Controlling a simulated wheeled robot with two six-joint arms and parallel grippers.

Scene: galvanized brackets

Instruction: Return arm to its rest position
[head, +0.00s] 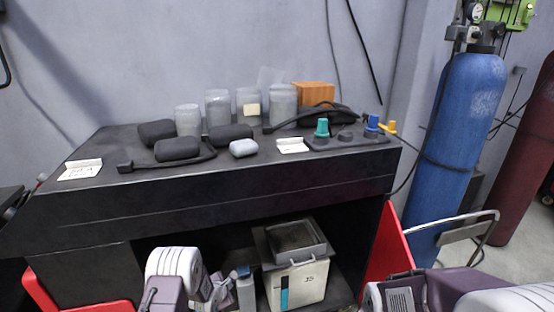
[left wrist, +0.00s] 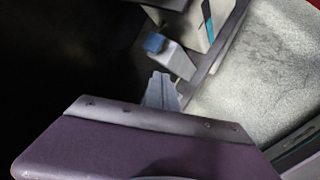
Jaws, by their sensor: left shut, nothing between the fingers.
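My left arm comes in at the bottom of the head view, and its gripper (head: 220,292) is in front of the dark bench's open lower space. In the left wrist view the gripper (left wrist: 162,90) shows as two grey fingers closed together, with nothing between them. A grey bottle with a blue cap (left wrist: 157,44) stands just beyond the fingertips, apart from them as far as I can tell. My right arm shows only in part at the lower right of the head view; its gripper is out of sight.
The dark bench (head: 300,190) bears glass jars (head: 217,108), black cases (head: 177,149) and small coloured knobs. Below it stands a white box with a grey tray (head: 296,270). Red panels (head: 388,250) flank the opening. A blue gas cylinder (head: 455,140) stands right.

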